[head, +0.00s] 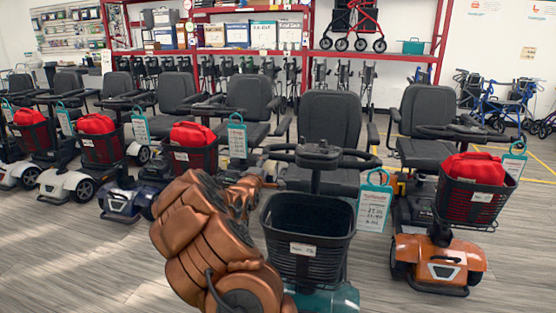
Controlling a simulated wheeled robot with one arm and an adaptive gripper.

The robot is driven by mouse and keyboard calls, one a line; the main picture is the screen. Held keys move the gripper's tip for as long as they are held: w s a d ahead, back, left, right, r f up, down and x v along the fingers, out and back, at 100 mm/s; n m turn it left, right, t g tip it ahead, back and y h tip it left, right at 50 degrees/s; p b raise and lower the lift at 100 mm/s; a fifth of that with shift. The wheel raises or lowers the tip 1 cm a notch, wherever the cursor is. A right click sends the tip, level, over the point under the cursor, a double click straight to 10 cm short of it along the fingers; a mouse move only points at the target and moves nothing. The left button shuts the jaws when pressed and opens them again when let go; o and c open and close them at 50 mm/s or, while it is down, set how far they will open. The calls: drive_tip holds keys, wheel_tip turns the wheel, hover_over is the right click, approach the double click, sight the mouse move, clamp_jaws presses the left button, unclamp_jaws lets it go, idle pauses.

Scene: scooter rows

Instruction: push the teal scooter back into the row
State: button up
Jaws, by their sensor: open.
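The teal scooter (340,299) stands at the front centre, nearer to me than the others. Its black basket (306,228) is empty and bears a small white label. Its handlebar (320,155) and black seat (331,122) rise behind the basket, and a teal-edged price tag (374,205) hangs at its right. My copper arm covers the left side of its lower body. My gripper (258,183) is partly hidden by my own arm, at the left of the basket below the handlebar. It is open; I cannot tell whether it touches the scooter.
An orange scooter (439,261) with a red bag in its basket stands close at the right. Blue (124,203) and white (67,188) scooters stand in a row at the left. Red shelving (220,53) lines the back wall. Wooden floor (70,265) is clear at the front left.

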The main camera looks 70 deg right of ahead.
sight(277, 159)
drive_tip(key=shift+g+h, duration=0.4)
drive_tip(key=shift+h, duration=0.1)
drive_tip(key=shift+s+d, duration=0.3)
drive_tip(key=shift+d, duration=0.95)
drive_tip(key=shift+s+d, duration=0.25)
drive_tip(key=shift+d, duration=1.05)
drive_tip(key=shift+s+d, duration=0.3)
drive_tip(key=shift+d, duration=0.95)
drive_tip(key=shift+d+f, duration=0.15)
drive_tip(key=shift+d, duration=0.45)
drive_tip(key=shift+w+d, duration=0.1)
drive_tip(key=shift+d, duration=0.35)
drive_tip(key=shift+c, duration=0.3)
clamp_jaws()
